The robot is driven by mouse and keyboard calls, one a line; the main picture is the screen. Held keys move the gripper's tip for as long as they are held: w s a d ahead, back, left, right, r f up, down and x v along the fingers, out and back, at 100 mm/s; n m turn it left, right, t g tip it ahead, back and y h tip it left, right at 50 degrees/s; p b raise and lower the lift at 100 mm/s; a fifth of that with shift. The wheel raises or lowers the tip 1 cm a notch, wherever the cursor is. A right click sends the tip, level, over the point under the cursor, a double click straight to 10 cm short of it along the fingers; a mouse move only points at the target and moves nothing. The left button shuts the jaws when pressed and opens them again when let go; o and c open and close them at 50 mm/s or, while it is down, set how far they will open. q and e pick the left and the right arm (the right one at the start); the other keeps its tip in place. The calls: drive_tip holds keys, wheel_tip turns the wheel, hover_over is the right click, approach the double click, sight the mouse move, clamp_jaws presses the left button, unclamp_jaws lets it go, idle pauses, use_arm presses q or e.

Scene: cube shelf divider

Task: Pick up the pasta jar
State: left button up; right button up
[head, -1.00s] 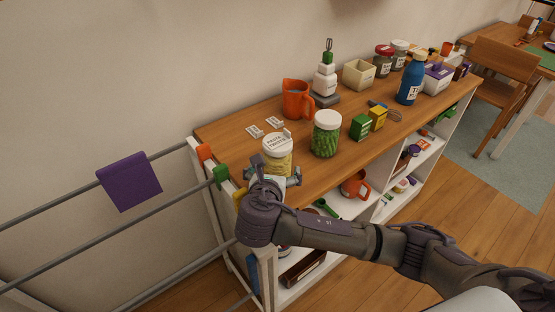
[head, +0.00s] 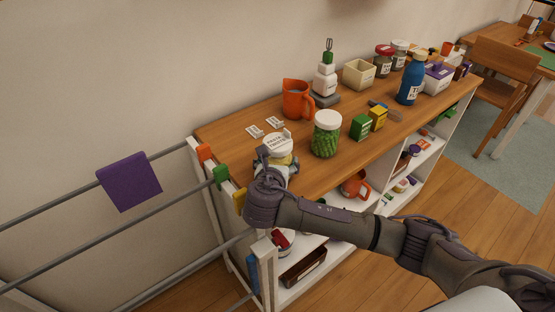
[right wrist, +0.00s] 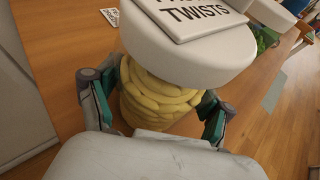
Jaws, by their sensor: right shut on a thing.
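The pasta jar (head: 279,145) stands upright near the left end of the wooden shelf top, with a white lid and yellow pasta inside. In the right wrist view its lid reads "TWISTS" and the yellow pasta (right wrist: 158,92) fills the clear body. My right gripper (head: 275,170) is shut on the jar, its two dark and green fingers on opposite sides of the body below the lid. The gripper hides the jar's lower part, so I cannot tell whether its base touches the shelf top. My left gripper is not in view.
A green-filled jar (head: 326,135) stands close to the right of the pasta jar. Behind are an orange jug (head: 297,100) and small white label cards (head: 264,127). Green (head: 360,127) and yellow (head: 377,118) boxes stand farther right. A rail with a purple cloth (head: 130,182) is at left.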

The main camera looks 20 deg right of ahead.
sight(277, 149)
drive_tip(key=shift+c, duration=0.9)
drive_tip(key=shift+r, duration=0.1)
drive_tip(key=shift+w+r, duration=0.1)
drive_tip(key=shift+r, duration=0.7)
wheel_tip(277, 149, up, 2)
drive_tip(key=shift+r, duration=0.25)
drive_tip(key=s+d+r, duration=0.5)
drive_tip(key=d+r, duration=0.1)
drive_tip(key=d, duration=0.4)
drive_tip(key=shift+s+d+r, duration=0.15)
drive_tip(key=shift+s+r, duration=0.25)
